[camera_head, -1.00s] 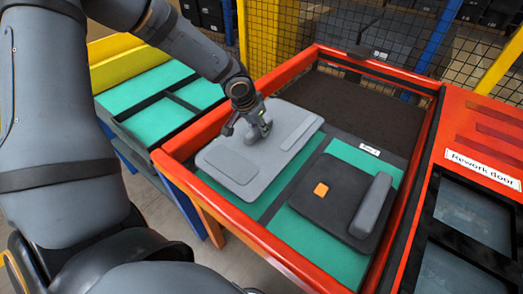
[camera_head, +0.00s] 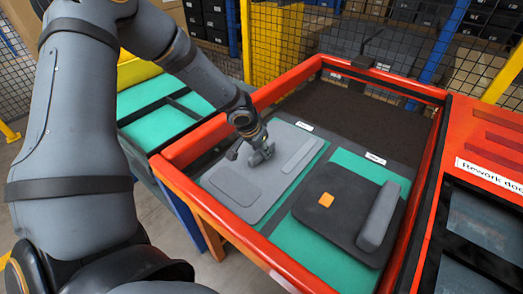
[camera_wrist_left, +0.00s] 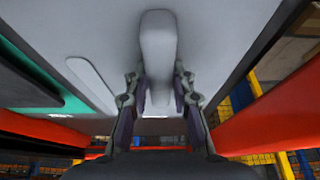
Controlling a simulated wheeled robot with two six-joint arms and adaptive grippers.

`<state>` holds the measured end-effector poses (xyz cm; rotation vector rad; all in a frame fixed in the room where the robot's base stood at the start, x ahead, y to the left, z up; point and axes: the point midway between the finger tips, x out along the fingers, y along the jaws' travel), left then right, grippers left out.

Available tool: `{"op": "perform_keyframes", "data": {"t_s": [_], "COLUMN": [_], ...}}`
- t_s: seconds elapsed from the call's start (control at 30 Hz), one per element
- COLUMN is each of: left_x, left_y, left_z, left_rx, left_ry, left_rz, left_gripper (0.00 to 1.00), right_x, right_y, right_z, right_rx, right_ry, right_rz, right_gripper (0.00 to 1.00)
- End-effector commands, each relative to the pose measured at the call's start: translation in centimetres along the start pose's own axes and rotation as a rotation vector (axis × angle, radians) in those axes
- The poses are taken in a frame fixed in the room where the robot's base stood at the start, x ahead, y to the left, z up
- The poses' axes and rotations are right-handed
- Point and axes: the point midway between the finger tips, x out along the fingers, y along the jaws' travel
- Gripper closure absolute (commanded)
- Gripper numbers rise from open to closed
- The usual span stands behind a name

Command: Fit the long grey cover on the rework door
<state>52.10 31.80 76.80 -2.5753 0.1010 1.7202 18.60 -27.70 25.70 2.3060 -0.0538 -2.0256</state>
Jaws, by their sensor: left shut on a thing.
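The long light grey cover (camera_head: 236,195) lies flat in or just over the left teal bay of the red-framed tray (camera_head: 255,258); I cannot tell if it touches the bottom. My left gripper (camera_head: 261,155) is shut on the raised grip bar in the cover's middle. In the left wrist view the grip bar (camera_wrist_left: 159,40) stands between the two fingers, with the cover (camera_wrist_left: 225,35) around it. The rework door (camera_head: 482,225) is at the right edge, partly out of frame, with its sign (camera_head: 490,170) on a red surface. My right gripper is not in view.
The tray's red rim stands up around both bays. A teal-and-black rack (camera_head: 165,125) stands left. Wire fencing (camera_head: 345,45) is behind.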

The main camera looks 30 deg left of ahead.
Motion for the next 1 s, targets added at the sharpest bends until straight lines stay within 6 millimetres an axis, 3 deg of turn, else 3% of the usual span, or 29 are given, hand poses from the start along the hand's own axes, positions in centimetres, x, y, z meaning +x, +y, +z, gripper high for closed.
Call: {"op": "perform_keyframes", "data": {"t_s": [0.07,0.1,0.27,0.6,1.0], "left_x": [0.2,0.2,0.1,-0.4,-8.8], "left_y": [0.0,0.0,0.0,0.0,0.2], "left_z": [0.1,0.1,0.1,-0.1,0.2], "left_rx": [0.000,0.000,0.000,-0.001,-0.002], "left_ry": [0.001,0.000,0.000,0.001,0.004], "left_rz": [0.000,0.000,0.000,0.000,0.005], "left_gripper": [1.00,0.73,0.53,0.53,0.53], "right_x": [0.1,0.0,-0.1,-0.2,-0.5], "right_y": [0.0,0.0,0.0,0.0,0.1], "right_z": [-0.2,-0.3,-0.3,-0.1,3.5], "right_rx": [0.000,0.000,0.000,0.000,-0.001], "right_ry": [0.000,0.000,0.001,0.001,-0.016], "right_rz": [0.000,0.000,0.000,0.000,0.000], "right_gripper": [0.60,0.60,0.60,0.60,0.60]}}
